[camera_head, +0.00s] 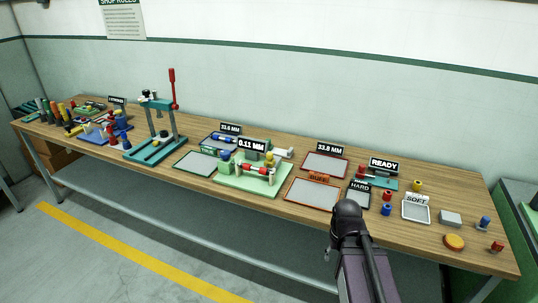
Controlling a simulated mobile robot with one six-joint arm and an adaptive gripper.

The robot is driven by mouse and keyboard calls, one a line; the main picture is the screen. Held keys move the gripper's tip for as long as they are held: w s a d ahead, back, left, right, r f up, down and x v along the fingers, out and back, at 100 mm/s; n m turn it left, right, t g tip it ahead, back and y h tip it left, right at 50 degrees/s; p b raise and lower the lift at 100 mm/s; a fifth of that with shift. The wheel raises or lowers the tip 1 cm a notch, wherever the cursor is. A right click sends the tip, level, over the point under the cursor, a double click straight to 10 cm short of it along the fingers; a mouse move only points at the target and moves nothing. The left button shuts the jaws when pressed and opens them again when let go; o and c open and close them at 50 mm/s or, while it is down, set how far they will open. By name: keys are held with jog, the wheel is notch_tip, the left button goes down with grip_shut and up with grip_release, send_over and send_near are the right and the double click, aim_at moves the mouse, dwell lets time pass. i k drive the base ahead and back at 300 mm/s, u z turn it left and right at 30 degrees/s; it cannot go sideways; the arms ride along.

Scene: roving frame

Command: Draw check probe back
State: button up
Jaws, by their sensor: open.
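A light green check fixture (240,185) sits on the middle of the bench under a black sign reading 0.11 MM (252,146). A red cylindrical part (253,169) lies across it between pale supports. I cannot tell which small piece is the check probe. My gripper (346,209) is at the bench's front edge, right of the fixture and apart from it. It is dark, seen from behind, open, with nothing visible in it; its fingertips are hardly distinguishable.
A teal press (154,139) with a tall red lever stands left of the fixture. Small blue, red and yellow pieces stand around the right end.

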aim_at(270, 163)
jog(key=z, duration=0.05)
jog(key=i, duration=1)
jog(key=u, duration=0.05)
